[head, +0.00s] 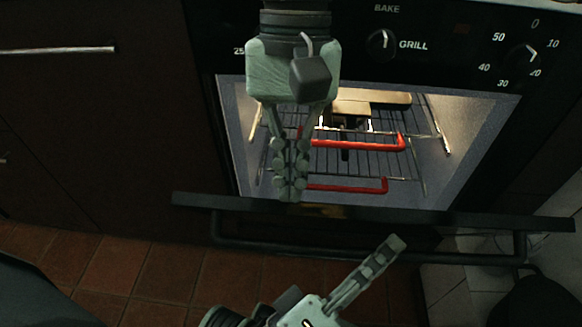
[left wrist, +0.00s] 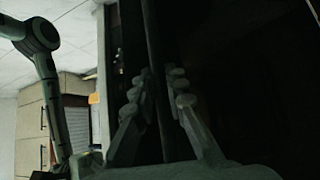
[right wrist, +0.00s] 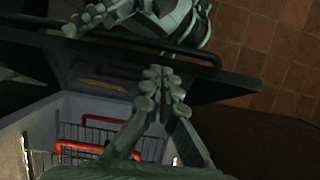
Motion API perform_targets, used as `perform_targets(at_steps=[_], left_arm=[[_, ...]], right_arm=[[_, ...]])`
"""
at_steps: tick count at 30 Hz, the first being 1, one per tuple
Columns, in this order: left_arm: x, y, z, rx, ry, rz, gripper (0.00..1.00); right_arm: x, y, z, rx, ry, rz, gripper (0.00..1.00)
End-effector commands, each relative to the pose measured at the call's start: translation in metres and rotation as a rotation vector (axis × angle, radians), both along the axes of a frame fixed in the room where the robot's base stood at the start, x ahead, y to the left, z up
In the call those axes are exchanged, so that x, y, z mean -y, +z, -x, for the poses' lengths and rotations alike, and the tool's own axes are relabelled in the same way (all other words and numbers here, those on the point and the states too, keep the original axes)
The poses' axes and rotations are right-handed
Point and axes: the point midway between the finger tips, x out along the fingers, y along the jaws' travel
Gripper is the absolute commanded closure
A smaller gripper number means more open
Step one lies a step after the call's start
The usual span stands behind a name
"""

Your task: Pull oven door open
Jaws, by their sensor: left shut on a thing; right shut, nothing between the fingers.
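The oven door (head: 450,217) is partly open, tilted out at its top, with the lit oven cavity (head: 465,130) showing behind it. Its dark bar handle (head: 290,248) runs along the outer side. My left gripper (head: 393,246) reaches up from below on the outer side. In the left wrist view, the handle bar (left wrist: 153,45) passes between its fingers, which are shut on it. My right gripper (head: 290,190) comes down from above in the opening, fingers shut and empty. In the right wrist view, its fingertips (right wrist: 160,80) are close to the door's inner top edge; I cannot tell if they touch.
Wire racks (head: 375,160) with red-edged fronts are inside the oven, with a pale board-like item (head: 370,100) on top. The control panel with knobs (head: 381,43) is above. Dark cabinets (head: 90,120) stand at left. The tiled floor (head: 140,275) below is bare.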

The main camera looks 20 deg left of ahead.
Motion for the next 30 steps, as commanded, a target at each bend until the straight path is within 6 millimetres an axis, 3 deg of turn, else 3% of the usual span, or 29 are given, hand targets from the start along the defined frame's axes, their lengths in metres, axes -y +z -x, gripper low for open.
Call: perform_targets(at_steps=[5, 12, 13, 18, 30], left_arm=[[-0.001, -0.005, -0.001, -0.005, 0.003, -0.007, 1.00], [-0.003, -0.001, -0.003, 0.003, 0.009, -0.001, 1.00], [-0.003, -0.001, -0.003, 0.004, 0.010, -0.001, 0.86], [-0.004, 0.001, -0.003, 0.007, 0.011, 0.002, 0.66], [-0.004, -0.001, 0.004, 0.003, 0.005, -0.001, 0.66]], right_arm=[[0.007, -0.011, 0.021, -0.006, 0.005, 0.001, 1.00], [0.007, -0.012, 0.022, -0.007, 0.005, 0.005, 1.00], [0.007, -0.012, 0.022, -0.006, 0.005, 0.006, 1.00], [0.008, -0.013, 0.022, -0.006, 0.007, 0.007, 1.00], [0.007, -0.012, 0.020, -0.001, 0.002, 0.004, 1.00]])
